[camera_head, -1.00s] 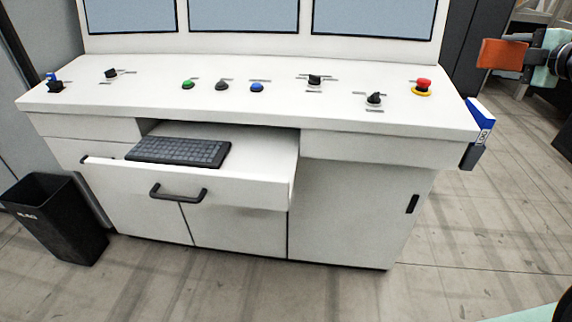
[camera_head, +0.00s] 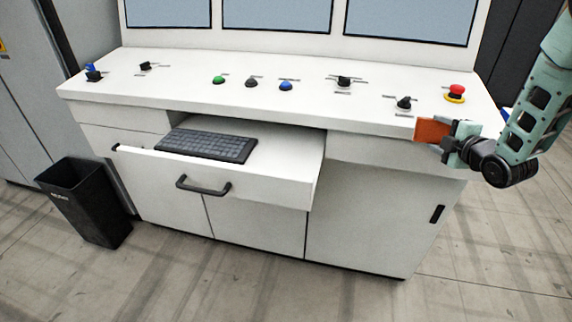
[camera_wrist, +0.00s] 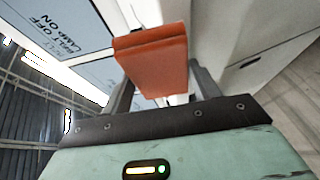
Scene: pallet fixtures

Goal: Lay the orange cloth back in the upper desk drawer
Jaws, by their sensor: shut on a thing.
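The orange cloth (camera_head: 432,131) is a folded block held in my gripper (camera_head: 447,137), in front of the desk's right end. In the wrist view the cloth (camera_wrist: 154,60) sits between the two fingers of my gripper (camera_wrist: 155,88), which are shut on it. The upper desk drawer (camera_head: 240,172) is pulled out, with a dark handle on its front. A dark keyboard (camera_head: 207,145) lies in its left part; the right part of the drawer is bare. The cloth is to the right of the drawer, apart from it.
The white desk top (camera_head: 310,105) carries several knobs and buttons, with a red emergency button (camera_head: 456,92) near its right end. Screens stand along the back. A black bin (camera_head: 88,203) stands on the floor at left. The floor in front is clear.

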